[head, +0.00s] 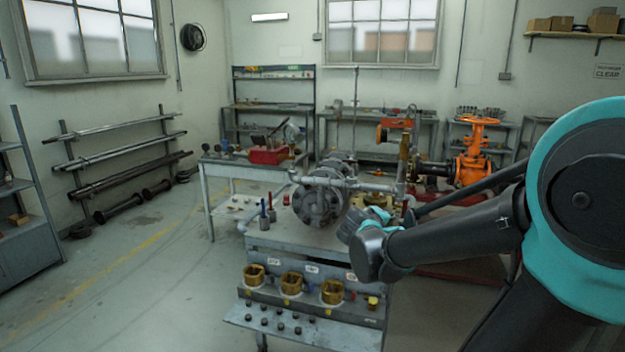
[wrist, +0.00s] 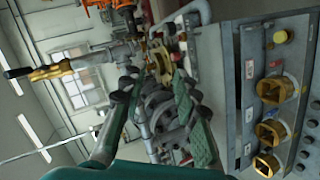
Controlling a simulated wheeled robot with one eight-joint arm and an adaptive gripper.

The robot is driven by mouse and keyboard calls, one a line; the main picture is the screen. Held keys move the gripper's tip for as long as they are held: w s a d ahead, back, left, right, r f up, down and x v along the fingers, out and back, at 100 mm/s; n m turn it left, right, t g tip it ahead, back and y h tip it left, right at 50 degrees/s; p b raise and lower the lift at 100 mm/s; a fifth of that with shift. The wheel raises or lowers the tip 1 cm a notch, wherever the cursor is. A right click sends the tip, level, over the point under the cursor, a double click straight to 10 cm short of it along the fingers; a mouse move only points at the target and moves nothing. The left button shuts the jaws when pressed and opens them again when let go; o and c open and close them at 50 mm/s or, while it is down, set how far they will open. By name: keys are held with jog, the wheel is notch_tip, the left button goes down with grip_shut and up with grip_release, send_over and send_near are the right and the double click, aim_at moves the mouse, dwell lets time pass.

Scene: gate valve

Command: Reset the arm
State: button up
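My arm reaches in from the right of the head view, its wrist over the right side of the grey workbench (head: 280,238). My gripper (wrist: 155,78) shows in the wrist view with its two fingers apart and a gap between them. Nothing is held between the fingers. In the head view the fingers are mostly hidden behind my wrist. A grey flanged valve body (head: 318,195) with pipes stands on the bench, left of my wrist. In the wrist view the grey flanges (wrist: 165,108) show beyond the fingers; I cannot tell whether they touch.
An orange valve with a handwheel (head: 475,150) stands behind my forearm. Brass sockets (head: 291,283) line the bench front. A brass part with a dark-handled bar (wrist: 50,72) shows left in the wrist view. A side table (head: 225,170) holds a red toolbox (head: 270,155).

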jog(key=s+d+f+m+g+y, duration=0.25)
jog(key=s+f+m+g, duration=0.25)
jog(key=s+f, duration=0.7)
jog(key=s+a+f+m+g+y, duration=0.2)
jog(key=s+a+f+y, duration=0.2)
jog(key=s+f, duration=0.4)
jog(key=shift+s+a+m, duration=0.4)
jog(key=shift+a, duration=0.5)
jog(key=shift+y, duration=0.25)
